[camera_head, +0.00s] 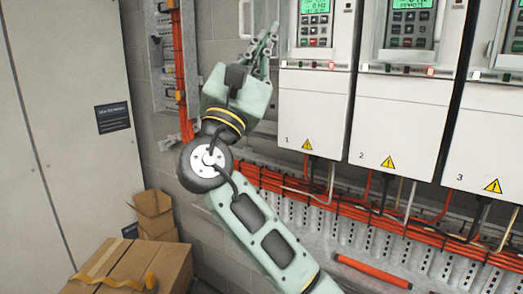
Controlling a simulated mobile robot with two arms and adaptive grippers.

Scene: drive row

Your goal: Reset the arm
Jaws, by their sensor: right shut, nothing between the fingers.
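My right arm (262,235) comes in from the bottom and reaches up past the left side of drive 1. My right gripper (264,45) is at its end, pointing up, just left of the drive 1 cabinet (314,108). It is shut and empty. I cannot tell whether it touches the cabinet edge. My left gripper is not in this view.
Drive 2 (404,118) and drive 3 (487,150) stand to the right. Orange cables (375,222) run along a slotted duct below. An orange-red rod (372,271) lies at the lower right. Cardboard boxes (160,262) stand at the lower left beside grey doors (60,110).

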